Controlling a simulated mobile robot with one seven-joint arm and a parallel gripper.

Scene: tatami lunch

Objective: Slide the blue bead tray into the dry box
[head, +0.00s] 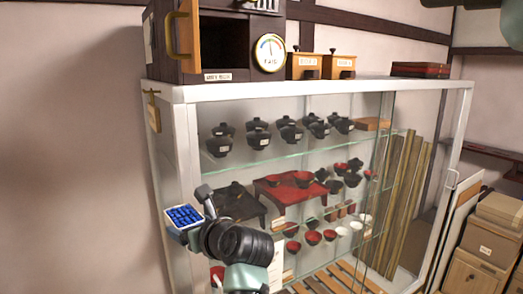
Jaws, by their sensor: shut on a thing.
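The blue bead tray (184,215) has a pale rim and blue contents in rows. It is at the lower left, in front of the glass cabinet's left corner. My gripper (196,229) is shut on the tray at its right side; the fingertips are mostly hidden. The dry box (163,45) is a dark wooden box on top of the cabinet, well above the tray. Its front opening (222,48) looks dark inside. A wooden door with a brass handle (180,36) stands open at the opening's left side.
The glass cabinet (290,93) holds several black and red bowls. A round dial (269,53) is right of the opening. Two small wooden boxes (338,67) and a dark red box (420,70) stand farther right on top. The wall at left (70,150) is bare.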

